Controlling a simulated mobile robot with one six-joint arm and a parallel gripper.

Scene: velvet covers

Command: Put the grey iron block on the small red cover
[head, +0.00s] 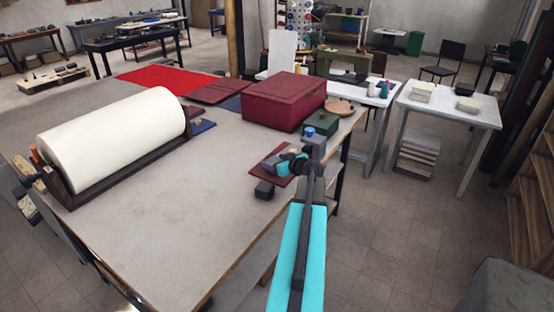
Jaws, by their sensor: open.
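A small dark grey block (264,190), which looks like the iron block, sits on the table near its right edge. A small dark red cover (262,176) lies flat just behind it, partly hidden by my gripper. The block appears to be at the cover's near edge; I cannot tell whether they touch. My gripper (278,158) is open over the cover, beyond the block in the picture. My arm hides part of the area, and the gap between the fingers is hard to make out.
A large white roll (115,140) in a dark stand occupies the table's left. A dark red box (284,102) and a green box (320,124) stand behind my gripper. Larger dark red covers (215,90) and a bright red cloth (165,78) lie farther back. The table's (170,215) middle and front are clear.

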